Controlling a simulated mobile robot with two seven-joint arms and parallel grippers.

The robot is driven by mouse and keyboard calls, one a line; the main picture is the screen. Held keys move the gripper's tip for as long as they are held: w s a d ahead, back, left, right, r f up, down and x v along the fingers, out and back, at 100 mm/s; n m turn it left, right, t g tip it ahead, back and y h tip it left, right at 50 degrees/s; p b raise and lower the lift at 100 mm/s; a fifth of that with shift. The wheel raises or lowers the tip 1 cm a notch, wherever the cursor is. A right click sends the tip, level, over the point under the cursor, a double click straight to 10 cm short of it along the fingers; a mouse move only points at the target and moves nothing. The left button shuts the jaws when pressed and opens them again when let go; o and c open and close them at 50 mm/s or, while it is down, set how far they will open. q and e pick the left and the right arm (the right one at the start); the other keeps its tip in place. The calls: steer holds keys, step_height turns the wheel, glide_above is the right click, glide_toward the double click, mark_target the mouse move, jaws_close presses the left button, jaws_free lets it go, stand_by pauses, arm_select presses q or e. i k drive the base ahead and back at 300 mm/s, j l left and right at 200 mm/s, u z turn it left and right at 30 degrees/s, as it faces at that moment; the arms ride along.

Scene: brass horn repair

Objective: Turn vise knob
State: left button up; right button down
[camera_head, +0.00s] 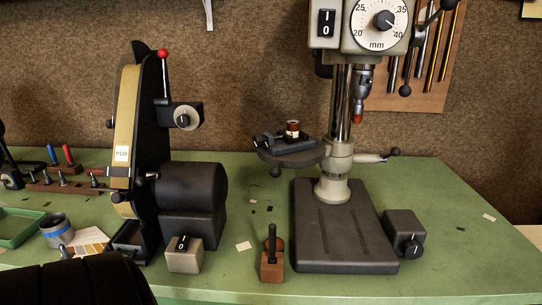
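What looks like a small dark vise (296,143) sits on the round table (300,157) of the drill press, in the middle of the head view. A small reddish-brown cylinder with a light band (292,128) stands upright at the vise. A dark part sticks out at the vise's left end (261,141); it is too small to tell whether this is the knob. Neither gripper shows. A black rounded shape at the bottom left may be part of my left arm.
The drill press base (345,255) stands on the green bench (465,230). A belt sander (130,150) with a motor stands left, a switch box (185,256) before it. A wooden block with a black post (272,265) is at the front edge. A knob box (405,232) is right; bench beyond is mostly clear.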

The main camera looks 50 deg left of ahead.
mark_target(259, 141)
steer(key=u, duration=0.4)
steer(key=j+u, duration=0.1)
steer(key=u, duration=0.3)
steer(key=i+u, duration=0.1)
steer(key=u, duration=0.65)
steer(key=i+j, duration=0.05)
